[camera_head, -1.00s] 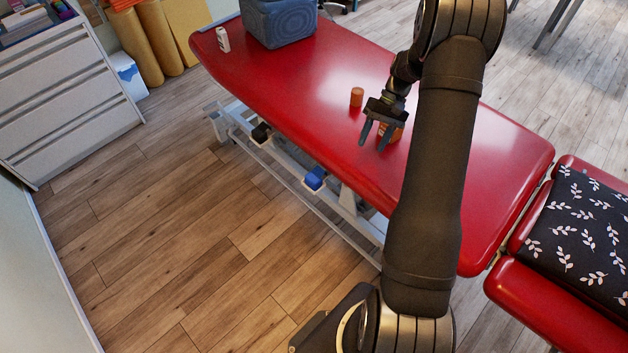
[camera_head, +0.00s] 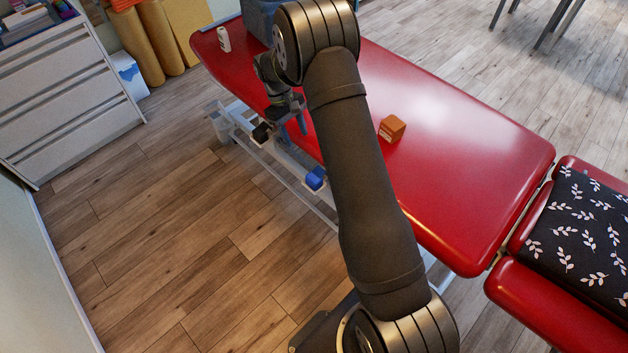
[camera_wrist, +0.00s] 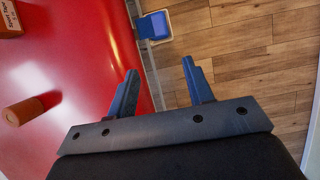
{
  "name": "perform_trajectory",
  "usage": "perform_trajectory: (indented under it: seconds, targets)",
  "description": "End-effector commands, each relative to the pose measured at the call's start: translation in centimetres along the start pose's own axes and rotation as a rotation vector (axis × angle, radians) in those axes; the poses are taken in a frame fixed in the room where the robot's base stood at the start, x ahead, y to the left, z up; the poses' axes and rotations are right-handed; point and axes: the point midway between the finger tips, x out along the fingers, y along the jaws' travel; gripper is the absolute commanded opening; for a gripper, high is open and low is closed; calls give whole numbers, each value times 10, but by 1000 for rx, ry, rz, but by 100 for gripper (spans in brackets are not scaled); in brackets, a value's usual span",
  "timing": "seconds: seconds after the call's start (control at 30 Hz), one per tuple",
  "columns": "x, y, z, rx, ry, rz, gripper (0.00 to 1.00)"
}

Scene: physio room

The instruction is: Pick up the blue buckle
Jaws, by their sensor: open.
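I cannot make out a thing that is surely the blue buckle. A small blue block-like piece (camera_head: 316,178) shows on the white frame below the front edge of the red table; it also shows at the top of the wrist view (camera_wrist: 158,25). I cannot tell whether it is part of the frame. My gripper (camera_head: 293,134) is open and empty, near the table's front edge, left of the blue piece in the head view. In the wrist view my gripper (camera_wrist: 160,70) has its two fingers apart over the table edge, with nothing between them.
On the red table (camera_head: 470,150) are an orange tape box (camera_head: 392,129), a white bottle (camera_head: 224,40) and a blue-grey block (camera_head: 257,20), partly hidden by my arm. The table's right half is mostly clear.

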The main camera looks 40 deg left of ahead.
Motion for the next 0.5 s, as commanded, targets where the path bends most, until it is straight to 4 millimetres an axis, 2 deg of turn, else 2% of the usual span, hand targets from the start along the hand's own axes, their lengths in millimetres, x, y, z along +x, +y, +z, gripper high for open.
perform_trajectory:
  seconds: [0.3,0.5]
  targets:
    - [71,0,1,0,-4,-4,47]
    - [99,0,0,0,-2,-2,47]
